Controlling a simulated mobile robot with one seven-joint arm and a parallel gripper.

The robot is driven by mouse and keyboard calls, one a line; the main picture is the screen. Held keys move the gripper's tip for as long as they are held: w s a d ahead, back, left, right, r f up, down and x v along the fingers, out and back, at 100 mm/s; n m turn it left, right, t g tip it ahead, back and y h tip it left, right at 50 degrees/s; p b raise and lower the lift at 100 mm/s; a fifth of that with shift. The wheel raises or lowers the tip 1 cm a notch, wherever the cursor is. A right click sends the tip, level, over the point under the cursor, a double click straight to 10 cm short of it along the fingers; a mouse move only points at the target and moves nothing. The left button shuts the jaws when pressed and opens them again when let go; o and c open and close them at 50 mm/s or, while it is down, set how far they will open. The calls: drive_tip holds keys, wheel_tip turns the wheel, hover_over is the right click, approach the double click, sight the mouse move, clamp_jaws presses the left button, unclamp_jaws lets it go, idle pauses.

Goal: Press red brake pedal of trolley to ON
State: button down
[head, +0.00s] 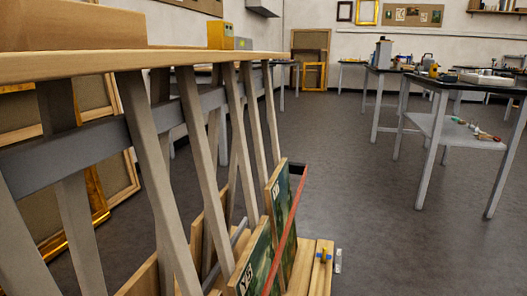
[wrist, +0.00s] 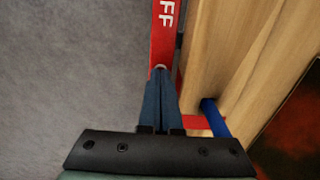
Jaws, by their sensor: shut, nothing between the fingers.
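In the wrist view, the red brake pedal (wrist: 164,32) is a narrow red strip with white letters "FF" at the top of the picture, along the trolley's edge. More red (wrist: 195,122) shows right of the fingers. My gripper (wrist: 160,69) is shut and empty, its dark blue fingers together with their tips over the red strip, just below the lettering. I cannot tell whether they touch it. The fingers hide part of the red piece. The trolley's wooden deck (wrist: 205,50) lies to the right. In the head view, the wooden trolley (head: 318,270) holds upright panels; my gripper is not seen there.
A blue bar (wrist: 213,116) crosses the deck's wood in the wrist view. Grey floor (wrist: 75,65) is free to the left. In the head view, slanted slats (head: 205,165) and a red bar (head: 286,230) stand close by. Worktables (head: 440,125) stand right, with open floor between.

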drive_tip(key=shift+f, duration=0.2)
wheel_tip(320, 180, up, 7)
drive_tip(key=p, duration=0.8)
idle(0.4)
